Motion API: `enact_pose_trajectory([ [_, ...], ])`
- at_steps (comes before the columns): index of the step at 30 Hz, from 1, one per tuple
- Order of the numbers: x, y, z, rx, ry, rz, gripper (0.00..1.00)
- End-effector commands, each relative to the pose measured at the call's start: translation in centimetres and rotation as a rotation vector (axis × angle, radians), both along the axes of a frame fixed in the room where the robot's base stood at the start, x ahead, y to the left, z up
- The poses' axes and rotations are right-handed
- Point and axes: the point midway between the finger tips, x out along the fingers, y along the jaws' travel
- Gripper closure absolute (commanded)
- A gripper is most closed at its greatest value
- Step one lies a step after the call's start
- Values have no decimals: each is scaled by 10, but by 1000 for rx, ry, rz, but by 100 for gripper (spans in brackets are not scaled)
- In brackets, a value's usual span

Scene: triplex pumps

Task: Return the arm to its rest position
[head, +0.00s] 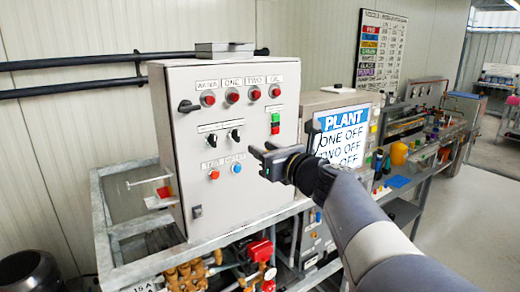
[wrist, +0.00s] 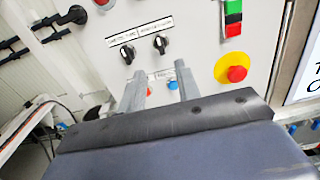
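My gripper (head: 260,151) is raised in front of the right part of a grey control cabinet (head: 185,130). My arm reaches to it from the lower right. In the wrist view my gripper (wrist: 161,82) has its two fingers apart with nothing between them. The fingers point at the panel, just below two black rotary switches (wrist: 143,50). A red button (wrist: 154,89) and a blue button (wrist: 173,85) show by the fingertips. A red mushroom button on a yellow base (wrist: 237,74) is to their right. I cannot tell the exact gap to the panel.
A pump frame with brass and red fittings (head: 262,250) stands below the cabinet. A PLANT sign (head: 342,132) is to the right, and beyond it a bench (head: 405,185) holds several small items. Free floor (head: 480,220) lies at far right.

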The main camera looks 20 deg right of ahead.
Motion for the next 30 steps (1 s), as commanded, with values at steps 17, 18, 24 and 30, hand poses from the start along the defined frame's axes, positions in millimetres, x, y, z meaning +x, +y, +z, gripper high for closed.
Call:
enact_pose_trajectory([
  [17, 41, 14, 1, 1, 3, 3, 68],
  [18, 47, 16, 1, 1, 1, 4, 68],
  [24, 78, 26, 1, 0, 1, 3, 68],
  [30, 99, 32, 1, 0, 1, 2, 68],
])
